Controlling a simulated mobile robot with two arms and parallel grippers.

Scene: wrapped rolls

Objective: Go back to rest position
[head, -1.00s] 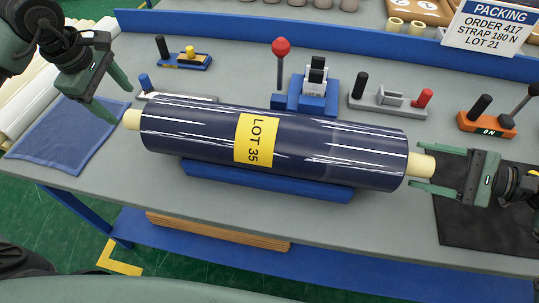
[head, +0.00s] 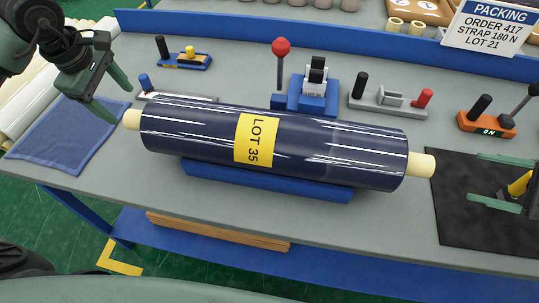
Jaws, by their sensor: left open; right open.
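A dark blue wrapped roll (head: 330,153) with a yellow LOT 35 label (head: 256,140) lies on a blue cradle (head: 265,181) on the grey table. Pale core ends stick out at both sides. My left gripper (head: 118,97) is open beside the left core end (head: 132,119); I cannot tell whether it touches. My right gripper (head: 497,180) is open and empty over the black mat (head: 460,225), clear of the right core end (head: 421,165). Part of it is cut off by the right picture edge.
Behind the roll stand a red-knobbed lever (head: 281,60), a blue device (head: 313,90), a grey fixture (head: 385,100) and an orange switch box (head: 487,122). A blue cloth (head: 65,140) lies at the left. A packing sign (head: 492,27) stands at back right.

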